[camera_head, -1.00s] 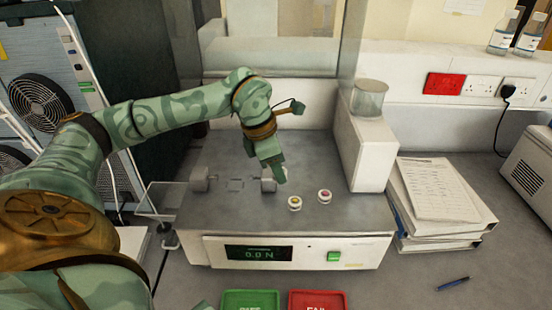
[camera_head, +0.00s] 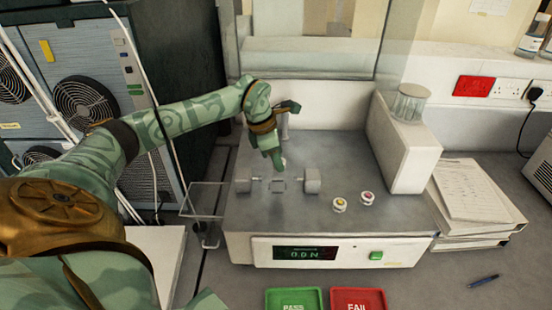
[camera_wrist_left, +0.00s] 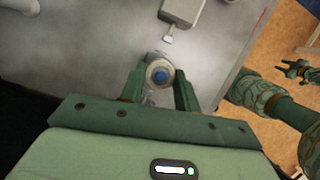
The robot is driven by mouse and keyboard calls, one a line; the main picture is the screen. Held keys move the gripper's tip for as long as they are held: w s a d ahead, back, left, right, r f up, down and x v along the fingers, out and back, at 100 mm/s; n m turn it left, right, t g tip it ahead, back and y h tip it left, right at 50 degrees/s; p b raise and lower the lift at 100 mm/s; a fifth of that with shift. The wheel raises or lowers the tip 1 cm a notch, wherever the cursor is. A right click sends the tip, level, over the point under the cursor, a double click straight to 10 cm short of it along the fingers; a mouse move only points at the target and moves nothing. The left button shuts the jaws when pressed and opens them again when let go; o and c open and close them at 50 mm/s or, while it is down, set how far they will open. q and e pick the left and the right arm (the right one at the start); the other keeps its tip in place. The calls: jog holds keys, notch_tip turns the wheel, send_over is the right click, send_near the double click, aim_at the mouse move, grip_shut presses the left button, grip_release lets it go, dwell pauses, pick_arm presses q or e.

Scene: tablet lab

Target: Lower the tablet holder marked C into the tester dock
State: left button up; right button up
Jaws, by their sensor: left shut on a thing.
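In the left wrist view my left gripper (camera_wrist_left: 158,85) is shut on a small round pale holder with a blue centre (camera_wrist_left: 161,75). No letter can be read on it. In the head view the fingers mostly hide this holder. A green hand, seemingly my right gripper (camera_wrist_left: 296,70), shows small in the left wrist view.
Two white round holders, with a yellow (camera_head: 340,204) and a pink (camera_head: 367,198) centre, stand right of the jaws on the tester top (camera_head: 300,225). A tall white block (camera_head: 405,150) bounds the right side. Green (camera_head: 294,297) and red (camera_head: 357,297) trays lie in front.

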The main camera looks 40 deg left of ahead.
pick_arm(q)
jog(key=shift+s+a+f+b, duration=0.2)
jog(key=shift+f+b, duration=0.25)
jog(key=shift+f, duration=0.2)
jog(key=shift+f+b, duration=0.35)
jog(key=shift+b+x, duration=1)
jog(key=shift+x, duration=0.1)
notch_tip(320, 180, down, 2)
jog(key=shift+s+a+f+b, duration=0.1)
jog(key=shift+s+a+b, duration=0.05)
jog(key=shift+b, duration=0.85)
jog(key=shift+p, duration=0.4)
jog(key=shift+f, duration=0.25)
